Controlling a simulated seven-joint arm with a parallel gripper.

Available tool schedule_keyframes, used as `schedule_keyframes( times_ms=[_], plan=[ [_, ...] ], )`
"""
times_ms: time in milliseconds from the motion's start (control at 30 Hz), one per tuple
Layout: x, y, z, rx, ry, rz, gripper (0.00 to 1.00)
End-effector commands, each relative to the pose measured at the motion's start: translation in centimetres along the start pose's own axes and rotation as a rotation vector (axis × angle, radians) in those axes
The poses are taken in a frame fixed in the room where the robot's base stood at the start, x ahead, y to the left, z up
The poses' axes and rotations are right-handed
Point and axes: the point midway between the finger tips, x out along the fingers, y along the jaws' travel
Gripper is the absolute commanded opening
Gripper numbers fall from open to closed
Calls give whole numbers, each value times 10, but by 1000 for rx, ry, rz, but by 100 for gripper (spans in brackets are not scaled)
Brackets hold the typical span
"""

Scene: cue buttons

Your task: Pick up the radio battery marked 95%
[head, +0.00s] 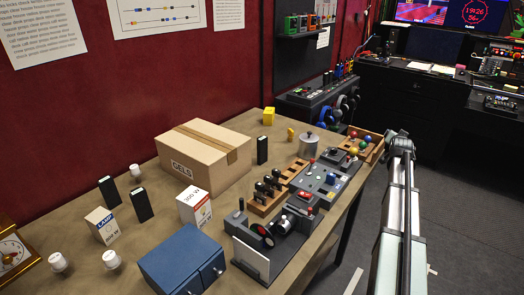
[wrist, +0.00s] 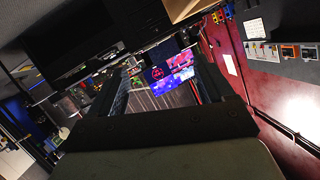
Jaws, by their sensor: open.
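Several upright black blocks that look like radio batteries stand on the brown table. Two are at the left, one black block (head: 109,190) and another black block (head: 141,204) close to its right.
The cardboard box (head: 205,155), blue cabinet (head: 181,264), white bulb cartons (head: 195,207), and white bulbs crowd the table (head: 85,265). Switch panels (head: 325,178) and a lever unit (head: 290,220) line its right side. My arm is right of the table, over open floor.

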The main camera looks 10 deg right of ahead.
Motion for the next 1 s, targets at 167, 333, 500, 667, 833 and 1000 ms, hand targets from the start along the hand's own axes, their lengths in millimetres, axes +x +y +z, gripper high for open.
schedule_keyframes(
  times_ms=[167,333,500,667,833,1000],
  plan=[
    [-7,-53,-44,-114,60,-63,81],
    [-18,-108,-69,-252,88,-116,81],
    [-29,-162,-65,-376,35,-165,81],
    [-41,-208,-38,-472,-91,-218,81],
    [-66,-265,5,-598,-273,-307,81],
    [-117,-335,57,-780,-499,-462,81]
  ],
)
